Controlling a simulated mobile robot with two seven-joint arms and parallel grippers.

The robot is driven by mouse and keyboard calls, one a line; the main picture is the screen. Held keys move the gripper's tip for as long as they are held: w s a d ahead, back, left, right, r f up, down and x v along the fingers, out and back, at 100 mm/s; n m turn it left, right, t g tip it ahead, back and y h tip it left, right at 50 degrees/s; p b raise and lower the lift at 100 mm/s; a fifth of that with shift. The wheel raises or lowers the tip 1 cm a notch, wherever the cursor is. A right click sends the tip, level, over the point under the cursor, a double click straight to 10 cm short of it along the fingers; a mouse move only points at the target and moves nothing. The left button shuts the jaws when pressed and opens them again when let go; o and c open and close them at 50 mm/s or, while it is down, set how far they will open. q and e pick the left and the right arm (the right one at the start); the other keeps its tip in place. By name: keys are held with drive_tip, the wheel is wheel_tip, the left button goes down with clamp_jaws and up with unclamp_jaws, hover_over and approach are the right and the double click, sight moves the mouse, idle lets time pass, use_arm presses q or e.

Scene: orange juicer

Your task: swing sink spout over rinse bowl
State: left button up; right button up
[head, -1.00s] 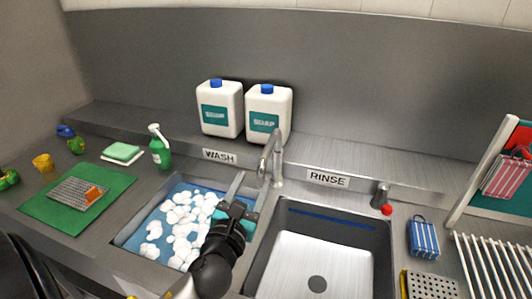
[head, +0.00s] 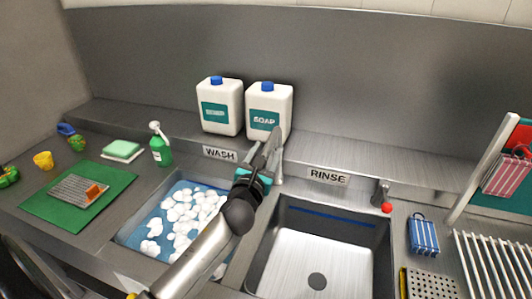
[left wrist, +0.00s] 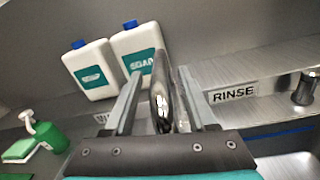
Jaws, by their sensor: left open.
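The curved metal spout (head: 276,150) rises from the ledge between the wash and rinse bowls, partly hidden behind my left gripper in the head view. My left gripper (head: 266,156) is open at the spout. In the left wrist view the shiny spout (left wrist: 162,95) stands between the two spread fingers of my left gripper (left wrist: 160,76), nearer the right finger; I cannot tell whether they touch. The rinse bowl (head: 310,262) is empty, to the right of the spout. My right gripper is not in view.
White suds (head: 190,212) float in the wash bowl on the left. Two soap jugs (head: 219,106) stand behind the spout. A red-tipped metal fixture (head: 383,194) stands behind the rinse bowl.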

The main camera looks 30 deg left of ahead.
use_arm(q)
clamp_jaws()
idle(0.5)
idle(0.9)
